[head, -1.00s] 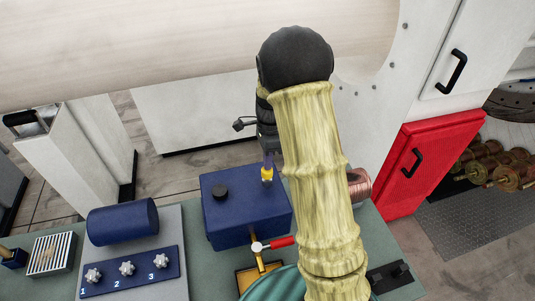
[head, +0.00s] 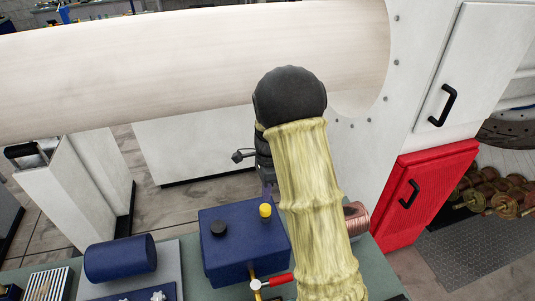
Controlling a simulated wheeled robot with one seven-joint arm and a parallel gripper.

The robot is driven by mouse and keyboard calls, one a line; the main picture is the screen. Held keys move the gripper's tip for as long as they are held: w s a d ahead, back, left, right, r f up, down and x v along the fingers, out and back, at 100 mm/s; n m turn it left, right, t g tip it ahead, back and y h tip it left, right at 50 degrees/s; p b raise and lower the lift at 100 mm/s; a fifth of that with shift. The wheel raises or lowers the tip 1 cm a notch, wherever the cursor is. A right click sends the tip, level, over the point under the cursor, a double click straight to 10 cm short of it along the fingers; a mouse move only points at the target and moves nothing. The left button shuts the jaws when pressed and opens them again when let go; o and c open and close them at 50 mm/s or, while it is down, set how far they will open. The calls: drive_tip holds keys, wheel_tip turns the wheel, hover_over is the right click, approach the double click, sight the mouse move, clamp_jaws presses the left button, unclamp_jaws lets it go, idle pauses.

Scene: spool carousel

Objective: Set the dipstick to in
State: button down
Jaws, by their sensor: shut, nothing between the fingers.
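The dipstick shows as a yellow knob (head: 265,210) at the right rear part of the top of a blue box (head: 240,240). The knob sits close to the box top, with no rod clearly showing below it. My gripper (head: 268,190) is shut and empty, just above and behind the knob in the picture. Whether its tips touch the knob is hard to tell. My arm hides part of the gripper and the right edge of the box.
A black cap (head: 218,229) is on the box top, left of the knob. A red-handled valve (head: 275,281) is at the box front. A copper coil (head: 356,218) lies right of my arm. A large pale cylinder (head: 190,60) spans behind.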

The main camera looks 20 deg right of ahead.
drive_tip(key=b+v, duration=0.3)
drive_tip(key=v, duration=0.8)
drive_tip(key=shift+w, duration=0.2)
drive_tip(key=shift+d, duration=0.1)
drive_tip(key=s+a+f+n+t+h+b, duration=0.1)
drive_tip(key=s+f+n+t+b, duration=0.3)
drive_tip(key=s+f+n+b, duration=0.4)
drive_tip(key=shift+s+a+f+n+t, duration=0.4)
drive_tip(key=shift+s+a+f+n, duration=0.2)
drive_tip(key=shift+s+f+n, duration=3.75)
